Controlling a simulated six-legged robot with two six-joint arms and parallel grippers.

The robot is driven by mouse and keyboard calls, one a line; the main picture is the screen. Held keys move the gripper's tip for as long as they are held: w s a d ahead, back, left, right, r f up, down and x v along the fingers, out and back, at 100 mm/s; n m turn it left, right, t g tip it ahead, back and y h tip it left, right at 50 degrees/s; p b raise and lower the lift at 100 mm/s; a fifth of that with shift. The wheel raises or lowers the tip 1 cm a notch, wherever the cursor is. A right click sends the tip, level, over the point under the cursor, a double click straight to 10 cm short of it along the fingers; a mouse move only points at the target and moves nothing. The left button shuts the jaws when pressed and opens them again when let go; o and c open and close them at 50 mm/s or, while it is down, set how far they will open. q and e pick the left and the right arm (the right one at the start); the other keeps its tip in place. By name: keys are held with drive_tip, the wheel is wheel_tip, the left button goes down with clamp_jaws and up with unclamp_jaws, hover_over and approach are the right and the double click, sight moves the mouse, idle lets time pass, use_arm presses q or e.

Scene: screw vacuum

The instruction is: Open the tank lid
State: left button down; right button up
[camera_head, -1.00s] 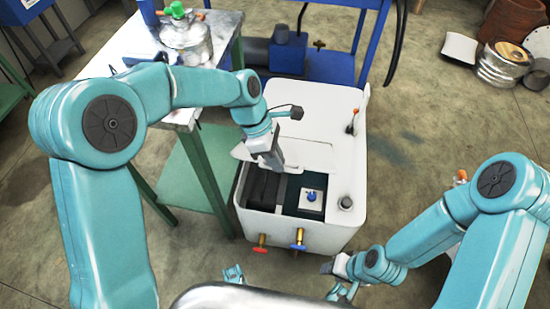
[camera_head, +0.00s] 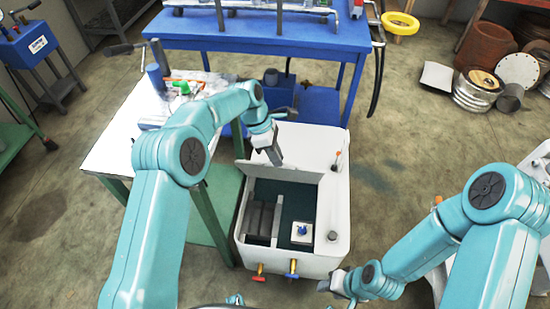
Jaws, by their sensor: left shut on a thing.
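The white tank (camera_head: 340,208) stands on the floor in the middle of the view. Its lid (camera_head: 292,168) is tilted up at the back of the opening, and the dark inside shows, with a grey block (camera_head: 260,218) and a small white box with a blue knob (camera_head: 302,231). My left gripper (camera_head: 275,156) is shut on the lid at its upper edge; the fingertips are partly hidden. My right gripper (camera_head: 334,284) is low at the front, apart from the tank; its jaws are too small to read.
A white-topped table (camera_head: 110,150) stands left of the tank, close to my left arm. A blue bench (camera_head: 270,30) is behind. Metal drums (camera_head: 475,88) lie at the far right.

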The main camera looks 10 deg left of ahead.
use_arm(q)
drive_tip(key=shift+a+f, duration=0.15)
drive_tip(key=shift+f, duration=0.4)
use_arm(e)
drive_tip(key=shift+f, duration=0.1)
use_arm(q)
drive_tip(key=c, duration=1.4)
unclamp_jaws()
drive_tip(key=shift+o, duration=1.2)
drive_tip(key=shift+w+f, duration=0.2)
drive_tip(key=shift+w, duration=0.2)
drive_tip(key=shift+s+r, duration=0.35)
drive_tip(key=shift+r, duration=0.05)
drive_tip(key=p+v, duration=0.4)
drive_tip(key=v, duration=1.2)
drive_tip(key=shift+w, duration=0.3)
use_arm(e)
wheel_tip(320, 180, up, 4)
drive_tip(key=shift+w+r, duration=0.1)
drive_tip(key=shift+w, duration=0.05)
